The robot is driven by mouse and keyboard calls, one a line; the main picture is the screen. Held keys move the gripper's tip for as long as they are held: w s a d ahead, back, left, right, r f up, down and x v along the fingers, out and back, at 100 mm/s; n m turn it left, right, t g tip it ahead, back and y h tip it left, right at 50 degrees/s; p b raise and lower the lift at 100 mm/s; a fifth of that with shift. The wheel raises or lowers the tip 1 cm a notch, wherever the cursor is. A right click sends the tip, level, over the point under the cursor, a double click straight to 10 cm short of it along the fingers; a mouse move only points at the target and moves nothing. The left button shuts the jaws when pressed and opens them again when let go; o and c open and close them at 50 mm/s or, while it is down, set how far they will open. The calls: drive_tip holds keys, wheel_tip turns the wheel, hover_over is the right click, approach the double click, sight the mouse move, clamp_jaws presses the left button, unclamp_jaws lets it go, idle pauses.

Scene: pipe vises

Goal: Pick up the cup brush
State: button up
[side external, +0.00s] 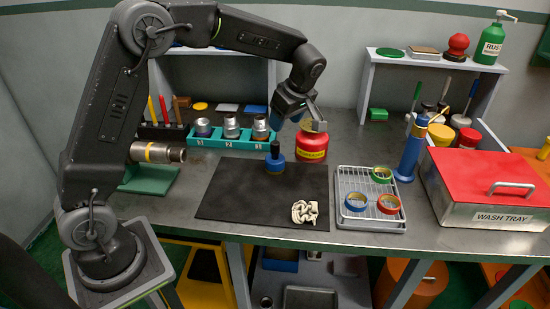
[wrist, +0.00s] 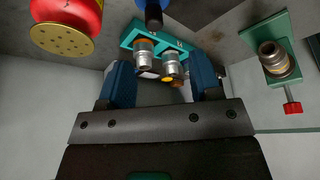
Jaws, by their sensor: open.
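What looks like the cup brush, a round blue piece with an upright black handle (side external: 275,160), stands on the black mat (side external: 232,195). In the wrist view a blue and black piece (wrist: 153,14), probably the same one, is cut off by the top edge. Its bristles cannot be made out. My gripper (side external: 287,122) is above the back of the mat, higher than the handle and apart from it. In the wrist view my gripper (wrist: 162,76) has its two blue fingers wide apart, with nothing held between them.
A red can (side external: 311,146) stands close behind the mat at right. A teal rack (side external: 232,137) of metal fittings is behind left. A cream rag (side external: 304,211) lies at the mat's front right. A wire tray (side external: 369,199) holds coloured rings beside it. The mat's left is clear.

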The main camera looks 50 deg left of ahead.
sight(274, 141)
drive_tip(key=x, duration=0.8)
drive_tip(key=shift+w+a+f, duration=0.15)
drive_tip(key=shift+a+f, duration=0.05)
drive_tip(key=shift+f, duration=0.1)
drive_tip(key=shift+w+a+x, duration=0.1)
drive_tip(key=shift+w+x, duration=0.1)
drive_tip(key=shift+x, duration=1.15)
drive_tip(key=shift+w+a+x, duration=0.15)
drive_tip(key=shift+w+x, duration=0.05)
drive_tip(key=shift+x, duration=1.15)
drive_tip(key=shift+r, duration=0.1)
drive_tip(key=c, duration=1)
drive_tip(key=shift+o, duration=0.2)
drive_tip(key=shift+r, duration=0.1)
wheel_tip(274, 141, up, 4)
drive_tip(key=shift+r, duration=0.15)
drive_tip(key=s+a+r, duration=0.6)
drive_tip(key=s+a, duration=0.2)
drive_tip(key=shift+a+r, duration=0.25)
drive_tip(key=shift+a, duration=0.05)
